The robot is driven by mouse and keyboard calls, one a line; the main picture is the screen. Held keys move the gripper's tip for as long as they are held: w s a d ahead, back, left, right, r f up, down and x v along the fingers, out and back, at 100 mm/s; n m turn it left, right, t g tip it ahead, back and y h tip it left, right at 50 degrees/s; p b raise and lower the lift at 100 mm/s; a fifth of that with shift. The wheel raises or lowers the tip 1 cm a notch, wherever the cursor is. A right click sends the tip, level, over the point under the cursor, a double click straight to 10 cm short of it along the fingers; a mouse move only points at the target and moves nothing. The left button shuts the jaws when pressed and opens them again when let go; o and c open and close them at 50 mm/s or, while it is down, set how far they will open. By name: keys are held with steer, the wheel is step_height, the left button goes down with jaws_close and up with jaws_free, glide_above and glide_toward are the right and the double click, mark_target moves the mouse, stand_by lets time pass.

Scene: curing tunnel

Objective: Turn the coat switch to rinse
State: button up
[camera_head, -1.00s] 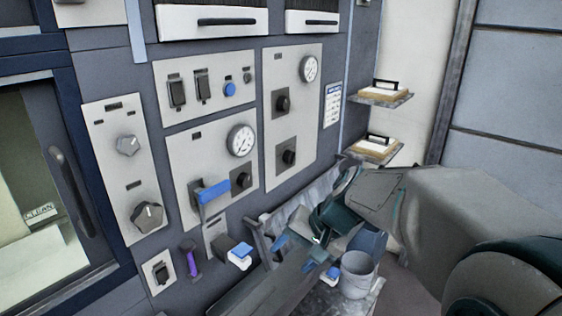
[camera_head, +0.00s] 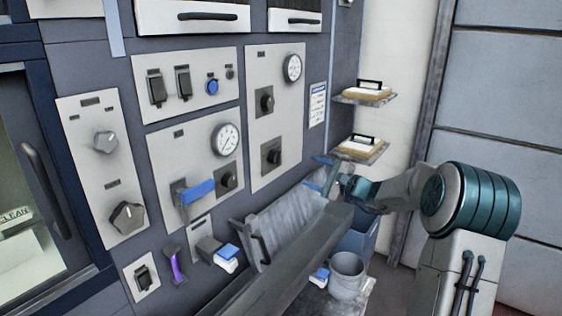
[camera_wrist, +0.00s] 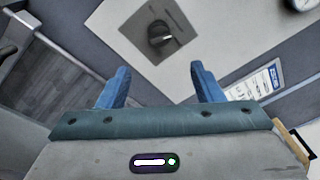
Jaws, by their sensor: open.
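Labels are too small to read, so I cannot tell for sure which control is the coat switch. A light panel (camera_head: 281,100) carries a gauge and two black rotary switches, an upper one (camera_head: 266,101) and a lower one (camera_head: 271,157). My gripper (camera_head: 320,174) is to the right of the lower switch, apart from the panel. In the wrist view a black switch (camera_wrist: 160,35) on a light plate lies beyond and between the blue fingertips of my gripper (camera_wrist: 160,72). The fingers are spread and empty. The switch's setting is not legible.
A gauge panel with a blue-handled lever (camera_head: 197,191) is left of the switches. Two grey knobs (camera_head: 105,142) are further left. A grey trough (camera_head: 285,230) runs below my gripper. A bucket (camera_head: 347,272) stands lower right. Shelves (camera_head: 362,97) hold brushes at right.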

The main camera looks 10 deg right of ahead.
mark_target(280, 159)
steer(key=p+x, duration=0.4)
steer(key=x, duration=0.9)
steer(key=shift+w+a, duration=0.2)
steer(key=shift+a, duration=0.05)
steer(key=shift+c, duration=0.3)
steer(key=c, duration=0.9)
